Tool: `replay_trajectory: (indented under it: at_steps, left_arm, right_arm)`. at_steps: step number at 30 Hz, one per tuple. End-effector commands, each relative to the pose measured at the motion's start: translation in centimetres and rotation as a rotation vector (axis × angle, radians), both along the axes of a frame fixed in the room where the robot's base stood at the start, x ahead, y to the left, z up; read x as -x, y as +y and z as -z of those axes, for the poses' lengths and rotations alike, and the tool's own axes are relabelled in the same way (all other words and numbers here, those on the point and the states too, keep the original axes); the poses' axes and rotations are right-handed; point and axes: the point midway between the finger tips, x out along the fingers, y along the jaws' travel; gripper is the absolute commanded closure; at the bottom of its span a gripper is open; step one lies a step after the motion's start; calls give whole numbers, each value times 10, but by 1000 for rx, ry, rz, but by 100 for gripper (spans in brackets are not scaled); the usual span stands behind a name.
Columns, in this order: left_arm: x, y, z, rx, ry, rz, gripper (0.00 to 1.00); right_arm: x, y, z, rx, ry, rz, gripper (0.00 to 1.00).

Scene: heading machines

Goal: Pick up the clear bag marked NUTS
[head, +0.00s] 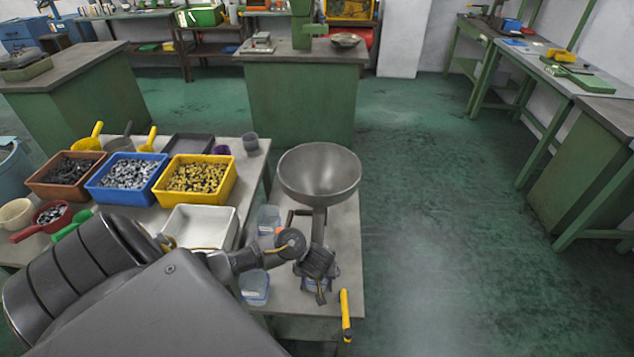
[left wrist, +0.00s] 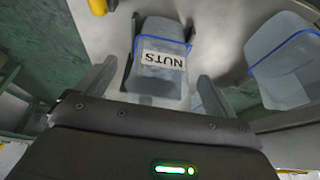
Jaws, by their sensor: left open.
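The clear bag marked NUTS (left wrist: 158,86) lies on the table in the left wrist view. Its white label reads upside down there, near a blue strip across the bag. My left gripper (left wrist: 156,70) is open, with one finger on each side of the bag; I cannot tell whether they touch it. In the head view my left gripper (head: 318,278) is over the narrow table, below the funnel, and mostly hides this bag. A second clear bag (left wrist: 285,62) with a blue strip lies to the right in the left wrist view. My right gripper is not in view.
A metal funnel (head: 319,174) stands just behind the gripper. Two other clear bags, one farther back (head: 268,219) and one nearer (head: 255,287), lie left of it. A yellow-handled tool (head: 345,314) lies at the table's right edge. A white tray (head: 238,222) is left. The floor right is clear.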

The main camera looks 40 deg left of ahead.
Motion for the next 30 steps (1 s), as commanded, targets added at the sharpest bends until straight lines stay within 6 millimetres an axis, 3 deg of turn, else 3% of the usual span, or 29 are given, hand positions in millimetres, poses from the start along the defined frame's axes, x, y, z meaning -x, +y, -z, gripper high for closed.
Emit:
replay_trajectory:
  at_steps: [4,12,22,30]
  left_arm:
    - [-2,2,6,-1,0,0,6]
    - [-13,13,42,-2,1,0,6]
    - [-15,15,47,0,-1,-2,6]
    - [-15,15,47,0,0,-1,39]
  right_arm:
    - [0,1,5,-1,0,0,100]
    - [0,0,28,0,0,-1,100]
    - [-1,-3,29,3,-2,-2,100]
    - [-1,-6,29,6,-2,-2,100]
